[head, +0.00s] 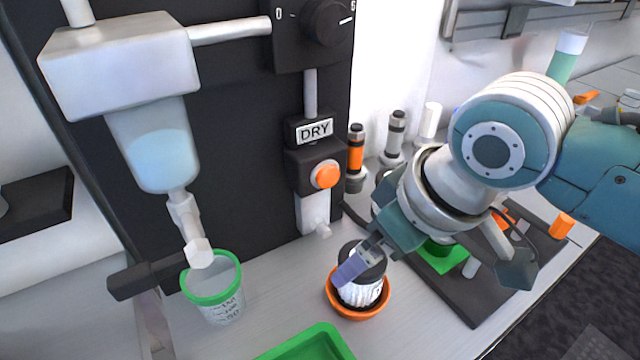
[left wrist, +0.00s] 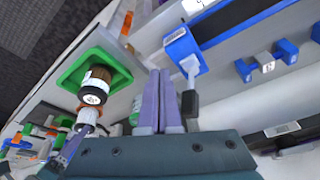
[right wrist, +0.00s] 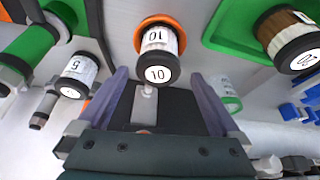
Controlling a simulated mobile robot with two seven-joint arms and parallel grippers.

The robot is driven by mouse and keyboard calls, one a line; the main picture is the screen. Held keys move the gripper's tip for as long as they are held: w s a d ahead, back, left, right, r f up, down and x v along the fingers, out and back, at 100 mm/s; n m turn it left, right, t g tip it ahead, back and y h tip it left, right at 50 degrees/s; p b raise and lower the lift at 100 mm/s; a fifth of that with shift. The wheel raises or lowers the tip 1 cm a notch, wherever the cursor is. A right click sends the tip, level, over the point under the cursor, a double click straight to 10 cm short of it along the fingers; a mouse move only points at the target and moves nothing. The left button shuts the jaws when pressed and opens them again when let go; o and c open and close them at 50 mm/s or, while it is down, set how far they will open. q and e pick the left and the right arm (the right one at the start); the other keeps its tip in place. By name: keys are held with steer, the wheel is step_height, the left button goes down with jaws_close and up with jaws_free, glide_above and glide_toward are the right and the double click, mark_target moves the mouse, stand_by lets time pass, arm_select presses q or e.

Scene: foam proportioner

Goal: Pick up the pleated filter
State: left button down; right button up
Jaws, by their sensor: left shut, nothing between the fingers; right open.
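The white pleated filter (head: 362,292) with a black top cap stands in an orange bowl (head: 378,308) on the bench. In the right wrist view the filter (right wrist: 158,42) has black end caps, and the near one is marked 10. My right gripper (head: 356,264) is open at the filter's top, with one purple finger in front of it in the head view. In the right wrist view its fingertips (right wrist: 160,76) lie on either side of the near cap; contact cannot be told. My left gripper (left wrist: 170,75) is shut and empty, outside the head view.
A green-rimmed cup (head: 222,300) stands under the dispenser, left of the bowl. A green tray (head: 305,345) is at the front; in the right wrist view it holds a brown filter (right wrist: 285,35). The black panel stands behind.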

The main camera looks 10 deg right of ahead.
steer(key=x, duration=0.1)
steer(key=b+x, duration=0.1)
steer(key=x, duration=0.3)
steer(key=shift+s+d+f, duration=0.25)
steer(key=shift+f, duration=0.1)
steer(key=shift+w+a+f+b, duration=0.1)
steer(key=shift+w+f+b, duration=0.05)
steer(key=shift+f+b, duration=0.2)
steer(key=shift+r, duration=0.1)
steer(key=c, duration=1.5)
